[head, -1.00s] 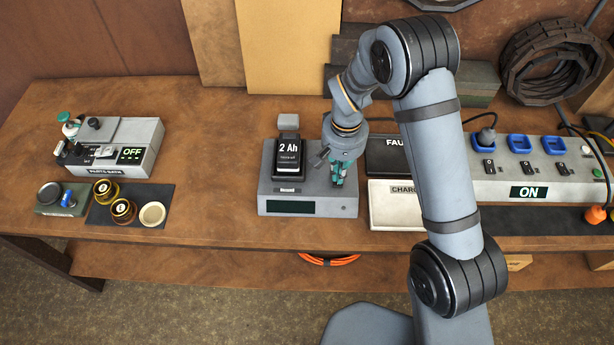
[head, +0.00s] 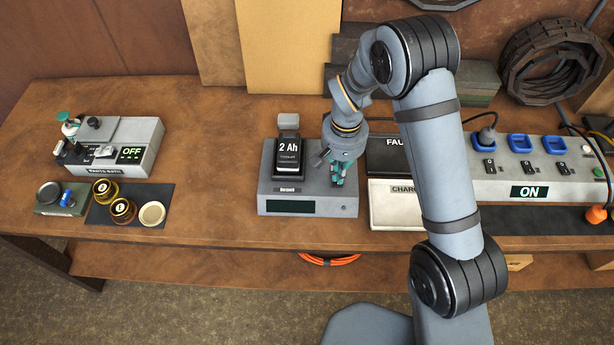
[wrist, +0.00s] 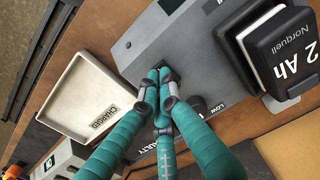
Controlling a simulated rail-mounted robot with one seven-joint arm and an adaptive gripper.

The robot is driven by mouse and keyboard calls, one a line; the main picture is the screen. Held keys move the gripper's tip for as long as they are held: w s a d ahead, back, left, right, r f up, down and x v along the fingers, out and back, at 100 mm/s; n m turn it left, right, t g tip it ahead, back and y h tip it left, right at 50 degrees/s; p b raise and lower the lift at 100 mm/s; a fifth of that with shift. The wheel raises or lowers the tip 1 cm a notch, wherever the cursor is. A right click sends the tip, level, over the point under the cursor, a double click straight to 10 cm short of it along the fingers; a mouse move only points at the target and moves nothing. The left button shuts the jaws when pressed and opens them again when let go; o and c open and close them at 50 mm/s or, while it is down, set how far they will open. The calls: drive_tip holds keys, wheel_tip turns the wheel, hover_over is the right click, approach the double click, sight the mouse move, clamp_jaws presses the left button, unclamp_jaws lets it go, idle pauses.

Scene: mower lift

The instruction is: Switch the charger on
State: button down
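The grey charger (head: 347,207) stands on the bench with its front display (head: 291,207) dark. A black battery (head: 288,160) marked "2 Ah" sits upright in it; it also shows in the wrist view (wrist: 285,60). My gripper (head: 336,180) is over the charger's right side, pointing down. In the wrist view my gripper's teal fingers (wrist: 160,76) are drawn together at the tips, beside or touching a small dark part (wrist: 170,72) on the charger top (wrist: 140,45). The fingertips partly hide that part. A dark knob near the "LOW" label is partly hidden by a finger.
The "CHARGED" tray (wrist: 78,98) and a dark "FAULTY" tray (head: 385,155) lie right of the charger. A power strip (head: 480,188) reads "ON" farther right. A grey unit (head: 140,150) reading "OFF" and several small containers stand at left. The bench between is clear.

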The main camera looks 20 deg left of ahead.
drive_tip(key=shift+f+b, duration=0.85)
drive_tip(key=shift+f, duration=0.1)
drive_tip(key=shift+r, duration=0.15)
drive_tip(key=shift+r+p, duration=2.45)
drive_tip(key=shift+r, duration=1)
drive_tip(key=shift+f, duration=0.2)
wheel_tip(320, 180, down, 7)
drive_tip(key=b, duration=0.5)
drive_tip(key=shift+r, duration=0.3)
drive_tip(key=shift+p, duration=0.3)
